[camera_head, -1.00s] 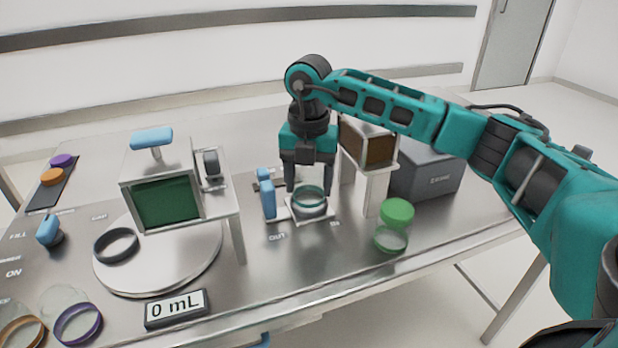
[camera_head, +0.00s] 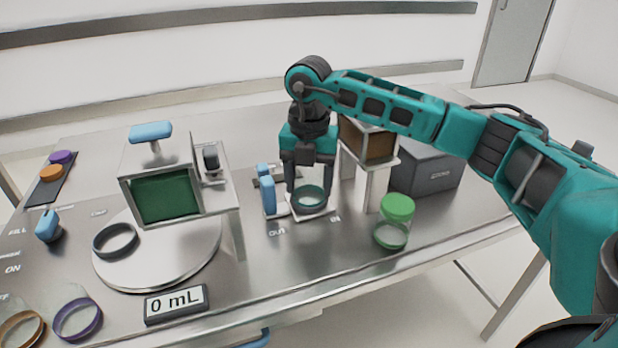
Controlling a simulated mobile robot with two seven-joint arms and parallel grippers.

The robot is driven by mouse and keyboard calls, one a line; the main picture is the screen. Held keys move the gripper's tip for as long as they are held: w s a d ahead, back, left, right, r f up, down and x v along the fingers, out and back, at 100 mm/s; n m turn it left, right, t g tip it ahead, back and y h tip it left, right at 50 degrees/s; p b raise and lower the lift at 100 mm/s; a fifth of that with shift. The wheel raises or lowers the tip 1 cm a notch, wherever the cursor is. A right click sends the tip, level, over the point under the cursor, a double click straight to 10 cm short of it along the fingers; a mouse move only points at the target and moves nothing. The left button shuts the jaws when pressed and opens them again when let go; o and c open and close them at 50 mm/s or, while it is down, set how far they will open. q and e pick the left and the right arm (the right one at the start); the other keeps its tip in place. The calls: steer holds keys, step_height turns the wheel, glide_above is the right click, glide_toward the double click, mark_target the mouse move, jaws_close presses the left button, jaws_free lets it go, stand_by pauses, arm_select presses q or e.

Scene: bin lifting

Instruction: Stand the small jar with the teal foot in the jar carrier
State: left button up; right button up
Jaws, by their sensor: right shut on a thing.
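My right gripper (camera_head: 309,197) points straight down with its dark fingers on either side of the small clear jar with the teal foot (camera_head: 309,198). It is shut on this jar. The jar is upright over the pale plate of the jar carrier (camera_head: 321,213), beside its blue handle (camera_head: 268,196). I cannot tell whether the foot touches the plate; the fingers hide part of the jar. My left gripper is not in view.
A green-lidded jar (camera_head: 391,235) stands to the right. A brown-fronted box on legs (camera_head: 372,142) and a grey case (camera_head: 428,178) are behind it. A green-windowed housing (camera_head: 165,196) stands left over a round plate with a dark ring (camera_head: 115,240). A "0 mL" display (camera_head: 176,305) is at the front edge.

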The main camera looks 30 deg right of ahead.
steer(key=shift+f, duration=0.1)
stand_by(0.5)
steer(key=o, duration=1.3)
